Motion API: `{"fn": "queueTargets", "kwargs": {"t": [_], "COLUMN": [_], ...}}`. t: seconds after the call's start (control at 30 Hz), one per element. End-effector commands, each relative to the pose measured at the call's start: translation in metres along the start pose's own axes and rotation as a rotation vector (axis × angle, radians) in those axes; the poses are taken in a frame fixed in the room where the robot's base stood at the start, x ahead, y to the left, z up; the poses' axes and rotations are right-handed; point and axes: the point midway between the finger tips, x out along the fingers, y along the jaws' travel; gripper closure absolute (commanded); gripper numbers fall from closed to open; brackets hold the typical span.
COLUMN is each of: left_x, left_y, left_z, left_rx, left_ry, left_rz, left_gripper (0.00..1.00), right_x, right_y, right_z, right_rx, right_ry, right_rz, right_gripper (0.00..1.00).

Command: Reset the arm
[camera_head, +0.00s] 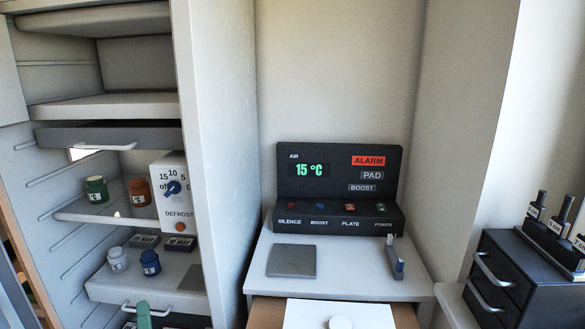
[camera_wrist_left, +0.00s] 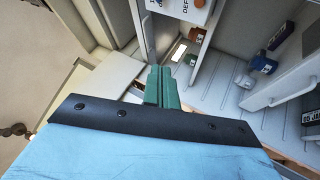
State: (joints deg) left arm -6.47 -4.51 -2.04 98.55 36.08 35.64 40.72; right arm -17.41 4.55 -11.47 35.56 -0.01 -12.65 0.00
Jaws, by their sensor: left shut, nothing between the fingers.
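My left gripper (camera_head: 143,314) shows only as green fingertips at the bottom edge of the head view, in front of the lower part of the open cabinet. In the left wrist view its green fingers (camera_wrist_left: 162,86) are together, shut and empty, with the cabinet shelves beyond them. The rest of the left arm is mostly out of the head view. My right gripper is in neither view.
The cabinet has a shelf (camera_head: 100,216) with jars and a defrost dial panel (camera_head: 174,190). A dark alarm console (camera_head: 338,190) stands on a white counter (camera_head: 350,262) with a grey pad (camera_head: 291,261). A black drawer unit (camera_head: 520,285) is at right.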

Motion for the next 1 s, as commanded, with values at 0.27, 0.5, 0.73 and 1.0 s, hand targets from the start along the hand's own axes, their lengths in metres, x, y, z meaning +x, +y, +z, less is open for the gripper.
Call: {"fn": "queueTargets", "kwargs": {"t": [0.27,0.5,0.73,1.0], "left_x": [-0.036,-0.104,-0.216,-0.361], "left_y": [-0.062,-0.142,-0.23,-0.297], "left_z": [0.027,0.049,0.049,0.012], "left_rx": [0.18,0.413,0.692,0.961], "left_ry": [-0.166,-0.405,-0.743,-1.16], "left_rz": [-0.143,-0.322,-0.526,-0.718], "left_gripper": [1.0,1.0,1.0,1.0], "right_x": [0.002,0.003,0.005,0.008], "right_y": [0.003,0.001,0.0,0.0], "right_z": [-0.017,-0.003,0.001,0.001], "right_rx": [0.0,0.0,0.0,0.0], "right_ry": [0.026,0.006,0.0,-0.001], "right_rz": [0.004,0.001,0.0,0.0], "right_gripper": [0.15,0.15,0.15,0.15]}}
